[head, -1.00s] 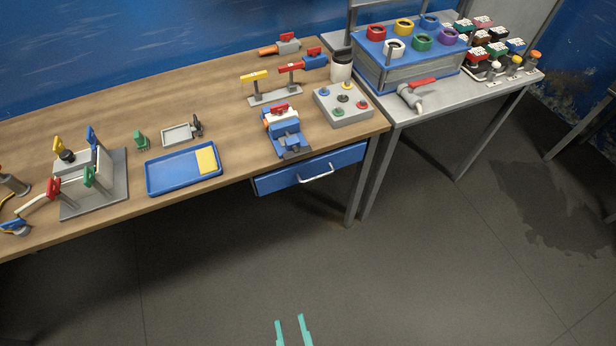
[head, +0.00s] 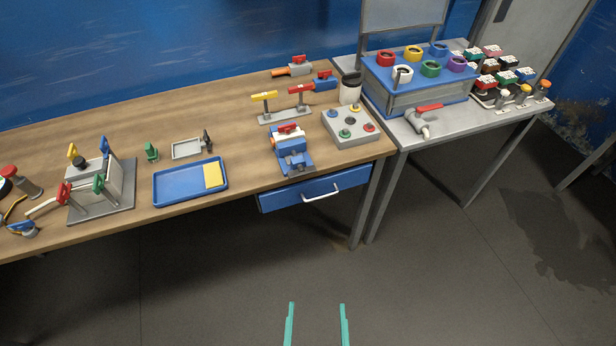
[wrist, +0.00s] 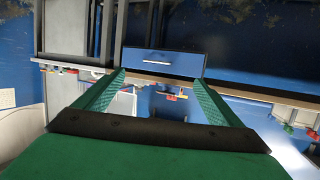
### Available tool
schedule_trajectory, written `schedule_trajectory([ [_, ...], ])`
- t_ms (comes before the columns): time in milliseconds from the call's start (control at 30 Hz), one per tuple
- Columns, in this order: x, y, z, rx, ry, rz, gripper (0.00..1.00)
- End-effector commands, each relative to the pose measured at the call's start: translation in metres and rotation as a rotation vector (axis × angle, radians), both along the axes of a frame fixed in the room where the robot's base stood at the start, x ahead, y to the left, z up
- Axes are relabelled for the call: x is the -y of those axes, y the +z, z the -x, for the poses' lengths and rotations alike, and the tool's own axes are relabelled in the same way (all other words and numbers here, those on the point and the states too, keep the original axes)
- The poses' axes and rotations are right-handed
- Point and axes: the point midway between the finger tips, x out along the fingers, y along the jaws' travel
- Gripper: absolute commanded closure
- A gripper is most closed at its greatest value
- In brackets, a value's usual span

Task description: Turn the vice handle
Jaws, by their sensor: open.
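The blue vice (head: 291,152) stands near the front edge of the wooden workbench, above the drawer. A red handle (head: 288,128) shows on its top, with white and orange parts beside it. My gripper (head: 317,322) is at the bottom of the head view, over the floor in front of the bench. Its two teal fingers are spread apart with nothing between them. In the wrist view my gripper (wrist: 162,78) is also open, facing the bench and its blue drawer (wrist: 163,62). I cannot make out the vice clearly in the wrist view.
A blue tray (head: 190,184) lies to the left. The drawer (head: 315,191) is under the bench top. The floor in front is clear.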

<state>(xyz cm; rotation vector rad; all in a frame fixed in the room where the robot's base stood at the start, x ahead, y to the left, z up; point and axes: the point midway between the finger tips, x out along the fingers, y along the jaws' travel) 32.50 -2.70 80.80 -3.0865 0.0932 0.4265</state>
Motion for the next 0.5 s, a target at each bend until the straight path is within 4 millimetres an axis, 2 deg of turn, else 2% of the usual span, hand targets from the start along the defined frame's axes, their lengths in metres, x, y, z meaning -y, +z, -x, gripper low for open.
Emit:
schedule_trajectory([
  [33, 0.003, -0.004, -0.021, 0.008, 0.003, -0.008, 0.11],
  [133, 0.007, -0.01, -0.056, 0.01, 0.023, -0.021, 0.11],
  [267, 0.009, -0.009, -0.103, 0.03, 0.071, -0.037, 0.11],
  [367, 0.01, -0.001, -0.14, 0.058, 0.12, -0.047, 0.11],
  [500, 0.011, 0.024, -0.19, 0.121, 0.203, -0.049, 0.11],
])
